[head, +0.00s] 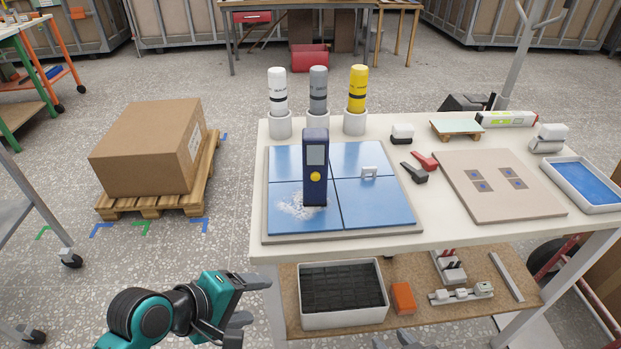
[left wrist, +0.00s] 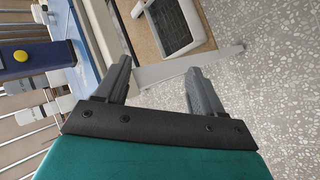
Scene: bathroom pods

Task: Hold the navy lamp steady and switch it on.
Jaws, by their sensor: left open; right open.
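The navy lamp (head: 315,190) stands upright on the blue tiled panel (head: 375,205), beside a white powdery patch. It has a grey window near its top and a yellow round button (head: 315,176) facing me. In the left wrist view the lamp (left wrist: 38,62) lies at the left edge, partly cut off, with its yellow button showing. My left gripper (head: 251,301) is open and empty, in front of the table's near left edge and apart from the lamp. My right gripper (head: 394,341) shows only as grey fingertips at the bottom edge, open and apart from the lamp.
White, grey and yellow bottles (head: 317,88) stand in holders behind the lamp. A small white handle (head: 370,172) sits on the panel to its right. Red and black clamps (head: 420,168) lie further right. A black-lined bin (head: 343,318) is on the lower shelf.

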